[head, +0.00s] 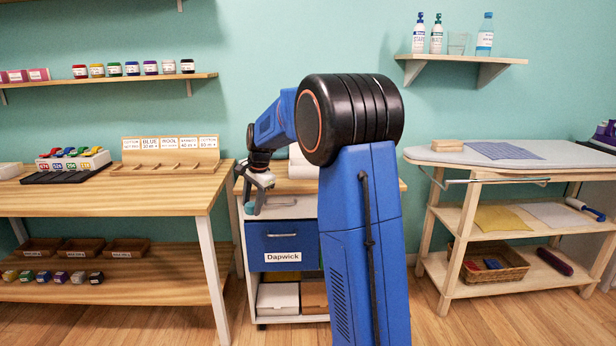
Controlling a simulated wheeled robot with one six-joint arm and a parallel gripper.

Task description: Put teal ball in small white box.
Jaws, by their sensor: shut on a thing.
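My gripper (257,206) hangs fingers down at the left front of the drawer cabinet (249,266), near its top level. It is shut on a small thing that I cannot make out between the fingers. I cannot pick out the teal ball clearly anywhere. A white box (278,298) sits low in the cabinet, under the blue drawer (291,246) labelled Dapwick. The drawer looks closed. My arm hides the right part of the cabinet and much of its top.
A brown box (314,296) stands right beside the white box. A wooden table (120,201) with a card rack (170,165) and paint pots below is at left. An ironing-board table (465,158) with a wicker basket (490,265) is at right. Floor shows between them.

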